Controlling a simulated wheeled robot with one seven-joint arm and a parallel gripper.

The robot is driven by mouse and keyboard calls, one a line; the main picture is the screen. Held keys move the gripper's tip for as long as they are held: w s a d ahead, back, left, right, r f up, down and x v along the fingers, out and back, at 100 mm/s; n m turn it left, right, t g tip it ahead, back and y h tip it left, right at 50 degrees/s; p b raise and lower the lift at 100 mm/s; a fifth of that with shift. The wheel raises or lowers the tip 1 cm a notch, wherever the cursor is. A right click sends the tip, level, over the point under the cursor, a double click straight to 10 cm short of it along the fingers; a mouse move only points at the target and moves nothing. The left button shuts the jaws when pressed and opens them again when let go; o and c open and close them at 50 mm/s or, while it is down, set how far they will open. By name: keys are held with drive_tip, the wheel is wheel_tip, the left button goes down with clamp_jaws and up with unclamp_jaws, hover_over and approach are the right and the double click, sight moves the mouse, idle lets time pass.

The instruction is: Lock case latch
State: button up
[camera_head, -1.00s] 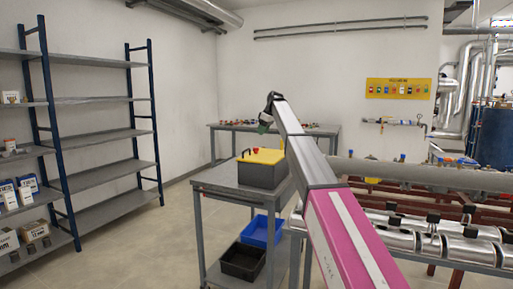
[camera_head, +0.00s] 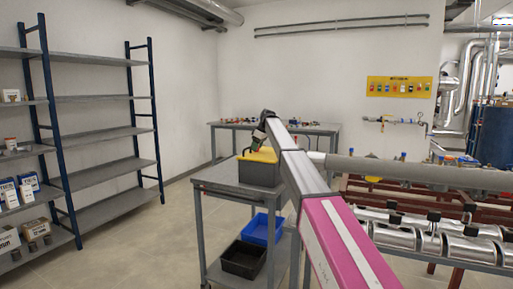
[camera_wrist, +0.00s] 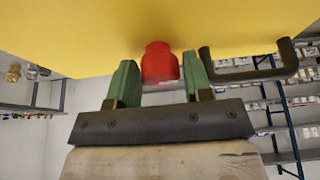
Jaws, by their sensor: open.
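The case has a dark grey body (camera_head: 257,174) and a yellow lid (camera_head: 262,155), and stands on the grey cart. In the wrist view the yellow lid (camera_wrist: 200,25) fills the top, with a red latch knob (camera_wrist: 159,64) and a black handle (camera_wrist: 258,70) to its right. My gripper (camera_wrist: 158,80) is open, its two green fingers on either side of the red knob. Small gaps seem to show beside the knob; I cannot tell whether either finger touches it. In the head view my gripper (camera_head: 254,146) is at the lid, and the knob is hidden.
The cart (camera_head: 225,178) carries a blue bin (camera_head: 262,230) and a black bin (camera_head: 243,261) below. A workbench (camera_head: 320,129) with small items stands behind. Shelves (camera_head: 105,135) are at the left and piping (camera_head: 440,235) at the right. Floor is open left of the cart.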

drive_tip(key=shift+c, duration=0.3)
drive_tip(key=c, duration=0.6)
drive_tip(key=shift+m, duration=0.3)
drive_tip(key=m+t, duration=0.1)
drive_tip(key=m, duration=0.2)
drive_tip(key=shift+m+h, duration=0.3)
drive_tip(key=shift+h, duration=0.1)
drive_tip(key=m, duration=0.2)
drive_tip(key=m+t+h, duration=0.1)
drive_tip(key=m, duration=0.1)
drive_tip(key=shift+m+t, duration=0.3)
drive_tip(key=m+h, duration=0.2)
drive_tip(key=m, duration=0.2)
drive_tip(key=m+h, duration=0.1)
drive_tip(key=m, duration=0.4)
drive_tip(key=shift+h, duration=0.4)
